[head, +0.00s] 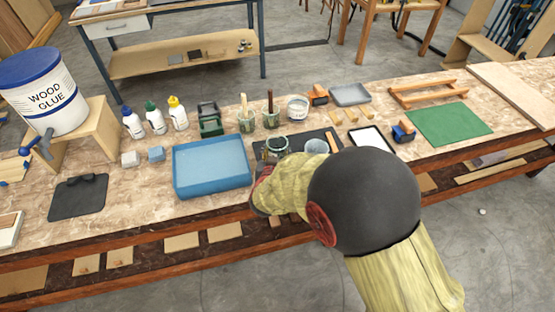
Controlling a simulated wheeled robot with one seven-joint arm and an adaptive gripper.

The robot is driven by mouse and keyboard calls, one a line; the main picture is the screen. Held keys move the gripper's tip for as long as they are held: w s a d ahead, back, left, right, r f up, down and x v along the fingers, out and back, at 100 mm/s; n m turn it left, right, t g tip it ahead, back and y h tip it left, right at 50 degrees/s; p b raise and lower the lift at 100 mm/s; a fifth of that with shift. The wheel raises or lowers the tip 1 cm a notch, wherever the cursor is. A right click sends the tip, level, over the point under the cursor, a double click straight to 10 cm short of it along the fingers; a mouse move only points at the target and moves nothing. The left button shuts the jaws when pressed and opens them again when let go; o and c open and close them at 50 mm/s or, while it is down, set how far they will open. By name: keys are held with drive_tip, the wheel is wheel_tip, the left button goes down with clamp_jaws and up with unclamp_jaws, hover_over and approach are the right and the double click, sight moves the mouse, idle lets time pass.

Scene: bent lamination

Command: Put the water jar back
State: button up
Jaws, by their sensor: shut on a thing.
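A greenish glass jar with a dark rim (278,146), which looks like the water jar, is upright at the near-left part of a dark mat (327,134). My gripper (266,160) is at its near-left side and appears shut on it. My sleeve and arm hide most of the fingers and the jar's lower part, so I cannot tell whether its base touches the mat. A grey-white cup (316,147) stands on the mat just to the right of the jar.
A blue tray (211,184) is close on the left. Two brush jars (246,122) (271,118) and a white tub (298,107) stand behind. A white-topped tray (369,141) and a green mat (449,125) lie right. Glue bottles (154,118) stand at the back left.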

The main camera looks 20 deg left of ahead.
drive_tip(key=shift+f+b, duration=0.55)
drive_tip(key=shift+f, duration=0.8)
drive_tip(key=shift+f, duration=0.2)
drive_tip(key=o, duration=1.4)
drive_tip(key=shift+s, duration=0.1)
